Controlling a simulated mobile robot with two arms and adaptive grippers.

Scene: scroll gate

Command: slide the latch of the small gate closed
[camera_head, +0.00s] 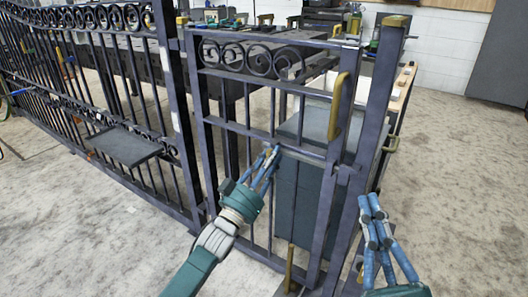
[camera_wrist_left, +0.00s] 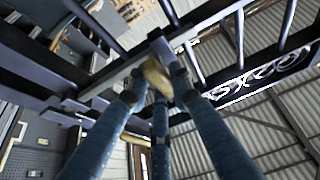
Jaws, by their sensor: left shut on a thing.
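The small gate (camera_head: 248,126) is a dark metal frame with scrollwork on top, and it stands between two posts. My left gripper (camera_head: 270,153) is at its middle crossbar, with fingertips shut on a brass-coloured latch knob (camera_wrist_left: 156,76). The fingers partly hide the knob in the left wrist view and almost wholly in the head view. The latch bar lies along the crossbar, and I cannot tell how far it reaches toward the right post (camera_head: 378,100). My right gripper (camera_head: 371,204) is in front of the right post's lower part, apart from the latch, with nothing visible in it.
A brass pull handle (camera_head: 338,107) stands on the gate's right upright. Another brass piece (camera_head: 289,268) is low on the gate. A longer fence (camera_head: 95,85) runs left, with a dark panel (camera_head: 125,147). A workbench stands behind. The floor at right is clear.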

